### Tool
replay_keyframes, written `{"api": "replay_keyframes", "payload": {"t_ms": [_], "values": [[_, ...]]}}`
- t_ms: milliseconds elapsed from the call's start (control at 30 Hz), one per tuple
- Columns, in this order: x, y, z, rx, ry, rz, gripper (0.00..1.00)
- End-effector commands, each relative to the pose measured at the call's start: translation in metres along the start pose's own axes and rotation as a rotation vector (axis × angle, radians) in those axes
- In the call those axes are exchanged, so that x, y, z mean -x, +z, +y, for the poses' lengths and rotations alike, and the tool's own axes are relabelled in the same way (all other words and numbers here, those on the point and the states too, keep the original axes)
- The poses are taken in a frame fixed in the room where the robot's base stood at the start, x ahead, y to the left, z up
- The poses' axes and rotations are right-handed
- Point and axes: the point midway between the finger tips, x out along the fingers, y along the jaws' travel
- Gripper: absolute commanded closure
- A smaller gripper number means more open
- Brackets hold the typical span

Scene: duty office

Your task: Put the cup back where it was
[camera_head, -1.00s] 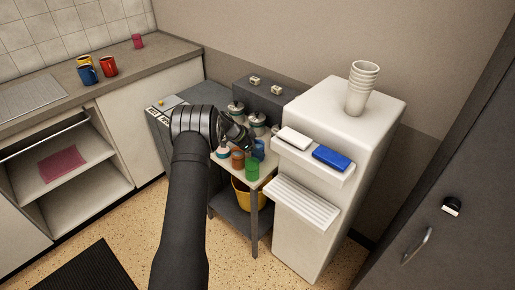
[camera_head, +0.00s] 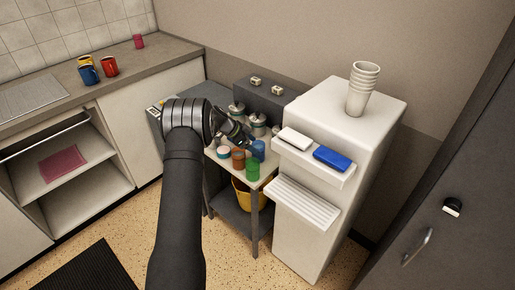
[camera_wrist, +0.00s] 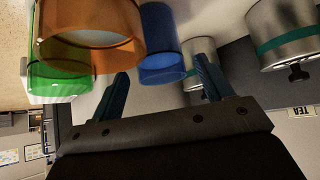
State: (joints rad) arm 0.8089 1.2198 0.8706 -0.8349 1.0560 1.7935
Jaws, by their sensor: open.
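A blue cup (camera_head: 258,149) stands on the small side table (camera_head: 225,166) with an orange-brown cup (camera_head: 238,159), a green cup (camera_head: 252,171) and a pale cup with a pinkish top (camera_head: 223,152). My gripper (camera_head: 250,139) is just above and behind these cups, close to the blue one. In the wrist view my open gripper (camera_wrist: 160,72) has nothing clasped between its fingers. The blue cup (camera_wrist: 163,45) shows past the fingertips, roughly between them. The orange cup (camera_wrist: 90,38) and green cup (camera_wrist: 58,72) show to the left. Which cup the task means is not clear.
Metal canisters (camera_wrist: 285,32) with teal bands stand close by on the right in the wrist view. A white cabinet (camera_head: 320,215) with a blue box (camera_head: 332,157) and stacked cups (camera_head: 362,88) stands right of the table. Mugs (camera_head: 108,66) stand on the left counter.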

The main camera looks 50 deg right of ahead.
Motion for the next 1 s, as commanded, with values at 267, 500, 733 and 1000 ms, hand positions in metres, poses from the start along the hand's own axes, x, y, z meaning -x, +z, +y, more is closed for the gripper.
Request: {"api": "replay_keyframes", "payload": {"t_ms": [267,500,733,1000], "values": [[0.060,0.000,-0.001,0.000,-0.003,0.001,0.27],[0.082,0.000,0.000,0.001,0.000,0.000,0.27],[0.084,0.000,0.000,0.001,0.000,0.000,0.27],[0.076,0.000,0.000,0.001,0.001,0.001,0.27]]}}
